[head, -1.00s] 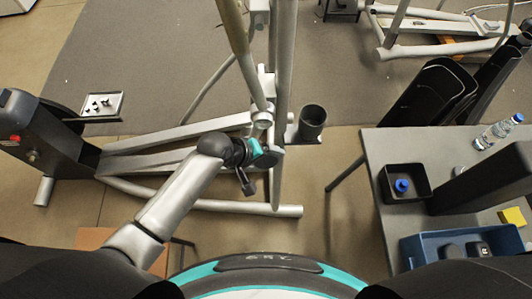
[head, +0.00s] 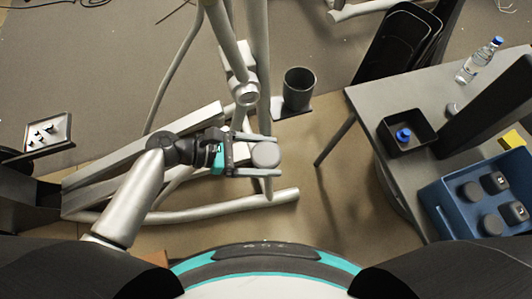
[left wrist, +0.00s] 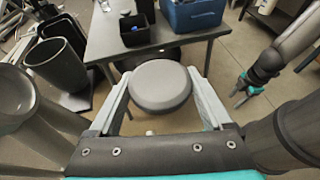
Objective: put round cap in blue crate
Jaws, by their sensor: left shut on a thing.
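The round cap (head: 265,155) is a grey disc held between the fingertips of my left gripper (head: 258,157), above the elliptical's lower frame. In the left wrist view the cap (left wrist: 160,86) sits between both fingers, one at each side. The blue crate (head: 437,196) is on the grey table at the right, well apart from the gripper. It holds several dark round and square parts. The crate also shows at the top of the left wrist view (left wrist: 196,16). My right gripper (left wrist: 243,97) shows small at the right of the left wrist view; its finger opening is unclear.
The grey table (head: 365,100) also bears a black box (head: 425,130) with a blue-topped item, a bottle (head: 480,62) and a yellow block (head: 512,138). A dark cup holder (head: 299,88) and the elliptical's grey posts stand near the gripper. Floor shows between elliptical and table.

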